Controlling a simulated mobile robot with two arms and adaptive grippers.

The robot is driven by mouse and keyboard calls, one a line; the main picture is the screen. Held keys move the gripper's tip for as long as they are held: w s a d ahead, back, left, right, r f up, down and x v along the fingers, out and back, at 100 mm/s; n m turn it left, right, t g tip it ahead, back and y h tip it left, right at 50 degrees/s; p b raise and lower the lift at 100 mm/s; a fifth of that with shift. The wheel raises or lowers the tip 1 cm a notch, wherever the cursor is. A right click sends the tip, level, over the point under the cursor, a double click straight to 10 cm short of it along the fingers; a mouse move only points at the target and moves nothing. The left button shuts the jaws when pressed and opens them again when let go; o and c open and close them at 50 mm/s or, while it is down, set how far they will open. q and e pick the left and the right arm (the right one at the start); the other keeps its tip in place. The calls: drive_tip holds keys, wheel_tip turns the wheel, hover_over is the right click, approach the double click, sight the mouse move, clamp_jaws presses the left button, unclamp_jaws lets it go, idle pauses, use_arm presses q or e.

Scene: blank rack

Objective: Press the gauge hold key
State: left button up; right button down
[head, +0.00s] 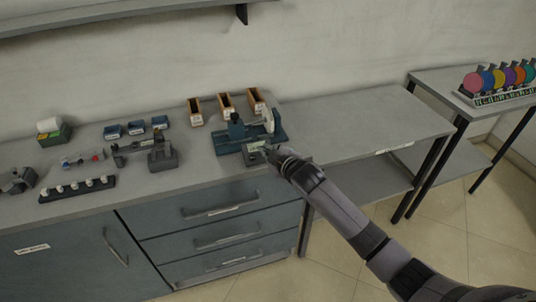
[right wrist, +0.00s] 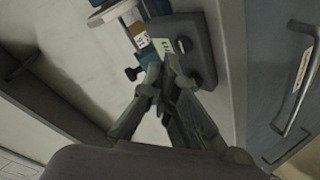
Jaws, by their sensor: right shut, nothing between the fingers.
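The gauge (head: 247,136) is a teal bench device with a grey part on top, standing near the front edge of the counter below the brown bins. My right gripper (head: 262,151) is at the front of the gauge in the head view, and it covers part of it. In the right wrist view the gripper's fingertips (right wrist: 160,72) are together and empty, close in front of the gauge's pale labelled face (right wrist: 162,46). I cannot tell whether they touch it. The hold key is too small to make out. My left gripper is not in view.
Brown bins (head: 226,107) stand behind the gauge. A grey instrument (head: 162,155), blue trays (head: 137,127) and a dark rack (head: 77,189) are to the left. A bare grey table (head: 350,122) adjoins on the right. Drawers (head: 222,215) lie below the counter edge.

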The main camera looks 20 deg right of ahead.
drive_tip(key=shift+f, duration=0.1)
drive_tip(key=shift+w+f, duration=0.2)
drive_tip(key=shift+f, duration=0.1)
drive_tip(key=shift+w+f+b, duration=0.1)
drive_tip(key=shift+f+b, duration=0.25)
drive_tip(key=shift+b, duration=0.05)
idle(0.8)
drive_tip(key=shift+r, duration=0.1)
drive_tip(key=shift+s+r+p, duration=0.35)
drive_tip(key=shift+r+p, duration=0.3)
drive_tip(key=shift+p, duration=0.35)
drive_tip(key=r+p, duration=0.1)
drive_tip(key=p, duration=0.1)
drive_tip(key=s+r+p, duration=0.1)
drive_tip(key=r, duration=0.1)
drive_tip(key=s+r+p, duration=0.1)
drive_tip(key=p, duration=0.1)
drive_tip(key=shift+r+p, duration=0.25)
drive_tip(key=shift+p, duration=0.1)
